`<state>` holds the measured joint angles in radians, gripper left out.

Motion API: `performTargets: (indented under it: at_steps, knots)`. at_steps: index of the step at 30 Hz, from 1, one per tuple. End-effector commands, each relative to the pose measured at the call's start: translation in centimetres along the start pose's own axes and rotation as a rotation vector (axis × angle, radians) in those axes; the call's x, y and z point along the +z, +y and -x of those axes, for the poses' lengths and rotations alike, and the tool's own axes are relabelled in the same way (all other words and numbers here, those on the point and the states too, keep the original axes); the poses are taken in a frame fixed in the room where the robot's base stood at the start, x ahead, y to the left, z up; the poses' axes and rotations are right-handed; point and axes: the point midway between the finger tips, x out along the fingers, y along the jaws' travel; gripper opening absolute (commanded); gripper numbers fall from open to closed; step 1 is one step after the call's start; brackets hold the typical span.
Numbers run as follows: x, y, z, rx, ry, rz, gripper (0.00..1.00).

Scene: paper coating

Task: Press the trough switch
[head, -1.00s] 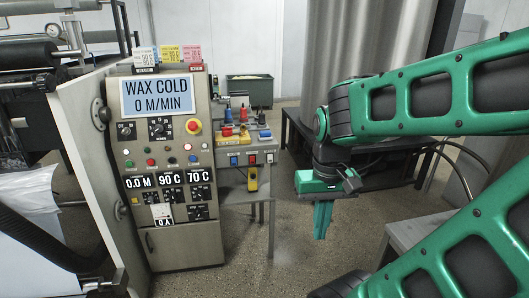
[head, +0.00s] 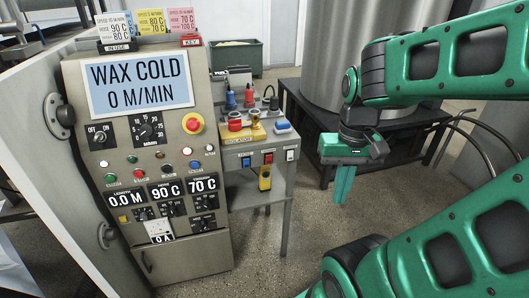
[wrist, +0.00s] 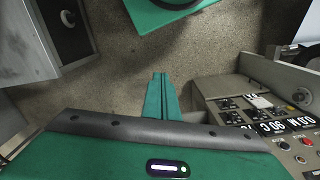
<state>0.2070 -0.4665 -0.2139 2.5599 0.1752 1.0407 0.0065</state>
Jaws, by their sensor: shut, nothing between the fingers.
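The grey control panel (head: 150,200) stands at the left of the head view, its screen reading WAX COLD, 0 M/MIN. Knobs, coloured buttons and small readouts of 0.0 M, 90 C and 70 C sit below. A small bench right of it has blue (head: 246,162), red (head: 268,158) and white (head: 291,155) switches on its front. Labels are too small to tell which switch is the trough's. My gripper (head: 343,190) is shut and empty, pointing down, right of the bench and apart from it. In the wrist view its fingers (wrist: 160,95) are together, with the panel at right.
Bottles and coloured items (head: 250,105) stand on the bench, and a yellow device (head: 265,178) hangs at its front. A large metal drum (head: 330,60) on a dark stand is behind my gripper. A green bin (head: 236,57) is at the back. Floor between bench and gripper is clear.

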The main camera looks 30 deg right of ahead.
Motion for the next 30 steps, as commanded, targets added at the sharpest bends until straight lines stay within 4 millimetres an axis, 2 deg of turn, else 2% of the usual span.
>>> performTargets:
  at_steps: [10,12,14,17,20,24,30]
  knots:
    - [0.0,0.0,0.0,0.0,0.001,0.003,0.0]
    - [0.7,0.5,0.4,-0.007,0.017,0.027,0.0]
    - [-0.1,0.3,0.4,-0.005,0.029,0.076,0.0]
    - [-2.8,-0.2,0.1,0.003,0.063,0.229,0.0]
    - [-6.4,-1.5,-0.5,0.02,0.116,0.462,0.0]
    - [-12.1,-3.9,-1.6,0.065,0.204,0.842,0.0]
    - [-19.4,-7.9,-3.5,0.169,0.316,1.347,0.0]
